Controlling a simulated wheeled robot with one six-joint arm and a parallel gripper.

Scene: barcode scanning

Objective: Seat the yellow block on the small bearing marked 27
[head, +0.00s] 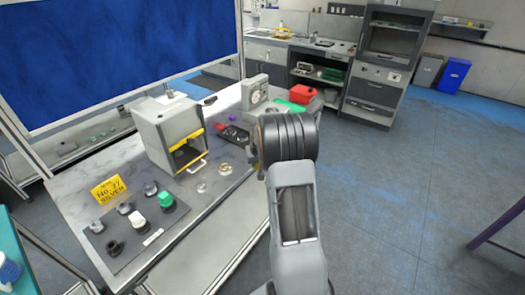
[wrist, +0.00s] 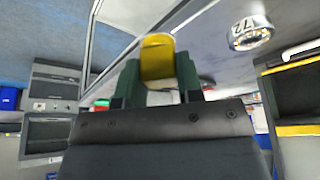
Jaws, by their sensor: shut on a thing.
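In the wrist view, which looks upside down, my gripper (wrist: 157,72) is shut on the yellow block (wrist: 157,50), held between its two dark green fingers. A silver ring-shaped bearing (wrist: 250,33) with dark digits, which seem to be 2 and 7, lies on the table to the upper right, apart from the block. In the head view two small bearings lie on the table in front of the grey machine, one at the left (head: 201,187) and one at the right (head: 225,169). Their marks are too small to read there. My arm hides the gripper and block in the head view.
The grey machine (head: 166,140) with a yellow-edged opening stands behind the bearings. A yellow sign (head: 108,189) reads No. 27 SILVER.

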